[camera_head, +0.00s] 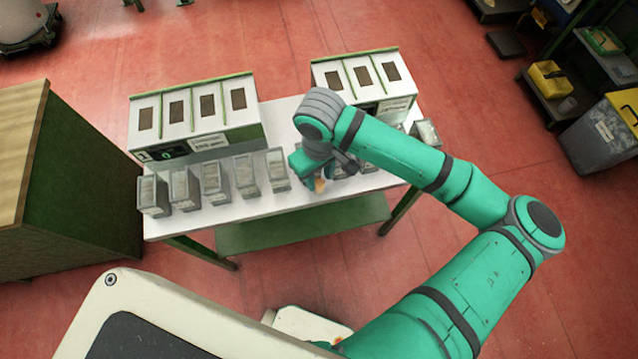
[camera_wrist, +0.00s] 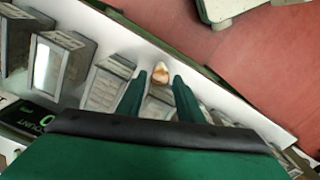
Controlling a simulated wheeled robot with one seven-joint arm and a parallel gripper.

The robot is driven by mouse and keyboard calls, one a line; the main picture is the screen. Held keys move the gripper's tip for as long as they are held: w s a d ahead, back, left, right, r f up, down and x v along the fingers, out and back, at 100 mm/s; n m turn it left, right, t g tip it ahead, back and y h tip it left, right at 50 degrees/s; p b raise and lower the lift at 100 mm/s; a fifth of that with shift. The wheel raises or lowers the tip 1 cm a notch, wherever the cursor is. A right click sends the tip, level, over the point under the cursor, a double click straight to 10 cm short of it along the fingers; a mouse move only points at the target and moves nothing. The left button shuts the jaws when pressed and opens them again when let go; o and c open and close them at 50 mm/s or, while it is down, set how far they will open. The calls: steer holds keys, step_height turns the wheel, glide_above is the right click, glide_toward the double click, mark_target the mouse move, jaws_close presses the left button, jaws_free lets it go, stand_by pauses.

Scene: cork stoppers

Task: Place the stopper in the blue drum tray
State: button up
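A small tan and whitish stopper (camera_wrist: 160,75) shows in the wrist view, near the white table's edge, between and slightly beyond my fingertips. In the head view the stopper (camera_head: 320,185) is a small tan spot just under my gripper (camera_head: 312,176). In the wrist view my gripper (camera_wrist: 161,83) has its two green fingers apart, with a small gap on each side of the stopper. I cannot tell whether the stopper touches the table. I can make out no blue drum tray in either view.
A row of grey bins (camera_head: 215,185) stands along the front of the white table (camera_head: 258,206), close to my gripper. White and green dispensers (camera_head: 195,115) stand behind. A green cabinet (camera_head: 80,170) is at left. A yellow container (camera_head: 550,78) stands on a bench at right.

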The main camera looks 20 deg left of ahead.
mark_target(320, 182)
steer(key=shift+f, duration=1.85)
jaws_close()
